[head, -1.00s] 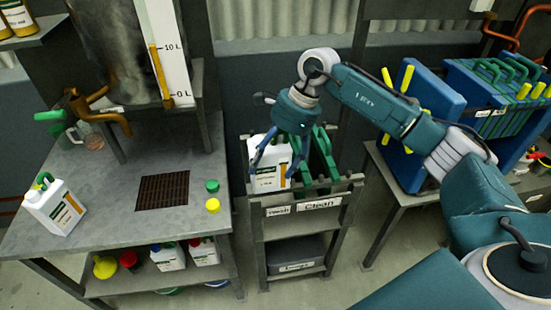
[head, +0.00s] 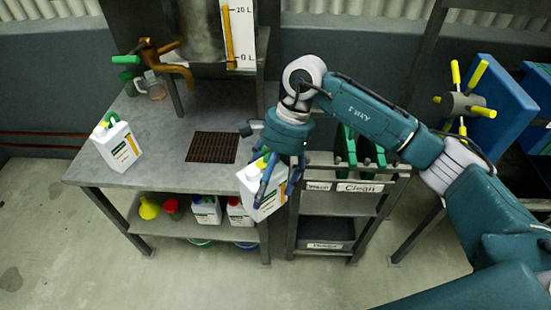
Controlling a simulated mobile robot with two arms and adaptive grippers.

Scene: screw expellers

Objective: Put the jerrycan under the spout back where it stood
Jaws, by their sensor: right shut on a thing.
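My right gripper (head: 275,188) is shut on a white jerrycan (head: 256,196) with a green and orange label. It holds the can tilted, in front of the bench's right edge and left of the cart. The gripper hides part of the can. A second white jerrycan (head: 117,147) with a green handle stands at the left of the bench (head: 160,165). The brown spout (head: 178,72) under the tank has no jerrycan beneath it. A dark grate (head: 212,147) lies in the bench top in front of it. My left gripper is out of view.
The cart (head: 335,203) has labelled slots, with green items in the "Clean" side. A glass jug (head: 154,86) stands by the tap. The lower shelf (head: 165,226) holds more jerrycans and coloured items. A blue press (head: 496,105) is at right. The bench between the left can and grate is clear.

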